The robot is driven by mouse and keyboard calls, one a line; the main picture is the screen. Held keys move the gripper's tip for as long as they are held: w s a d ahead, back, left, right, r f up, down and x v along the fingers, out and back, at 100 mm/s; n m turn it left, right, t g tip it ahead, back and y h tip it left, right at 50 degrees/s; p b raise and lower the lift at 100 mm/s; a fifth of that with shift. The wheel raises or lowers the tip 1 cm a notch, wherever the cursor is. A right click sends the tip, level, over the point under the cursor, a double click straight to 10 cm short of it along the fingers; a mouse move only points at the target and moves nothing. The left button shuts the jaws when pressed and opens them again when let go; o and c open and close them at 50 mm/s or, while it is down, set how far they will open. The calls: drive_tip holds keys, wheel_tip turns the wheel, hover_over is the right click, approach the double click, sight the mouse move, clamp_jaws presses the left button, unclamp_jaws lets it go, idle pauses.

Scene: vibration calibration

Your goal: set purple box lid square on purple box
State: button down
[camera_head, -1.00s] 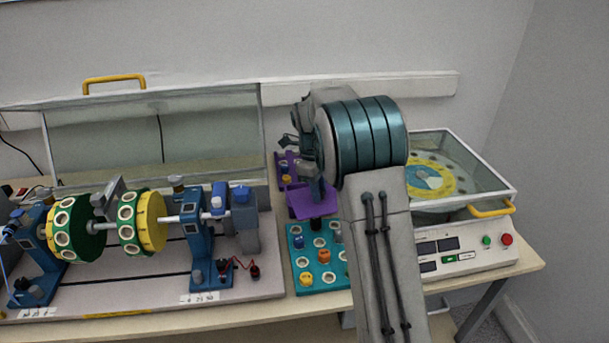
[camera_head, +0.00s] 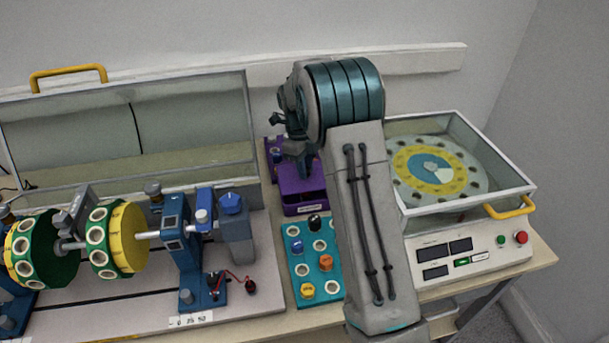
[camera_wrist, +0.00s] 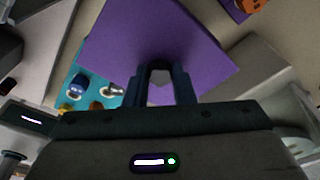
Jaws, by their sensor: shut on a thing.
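The purple box (camera_head: 304,201) stands on the table behind the teal tray, with a small label on its front. My gripper (camera_head: 300,156) is over the box, pointing down, partly hidden by my own arm. In the wrist view my gripper (camera_wrist: 160,84) is shut on the purple box lid (camera_wrist: 205,50), a flat purple plate gripped near its middle. The lid looks turned relative to the wrist picture. It covers the box in that view, so I cannot tell whether lid and box touch or whether their edges line up.
The teal tray (camera_head: 296,270) with coloured knobs is just in front of the box. Another purple holder (camera_head: 273,161) is behind it. The shaft rig with green and yellow drums (camera_head: 122,237) is at left, a clear-covered machine (camera_head: 455,180) at right.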

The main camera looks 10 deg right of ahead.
drive_tip(key=shift+f, duration=1.8)
drive_tip(key=shift+f, duration=0.1)
drive_tip(key=shift+f, duration=0.15)
drive_tip(key=c, duration=1.2)
unclamp_jaws()
drive_tip(key=shift+a, duration=0.1)
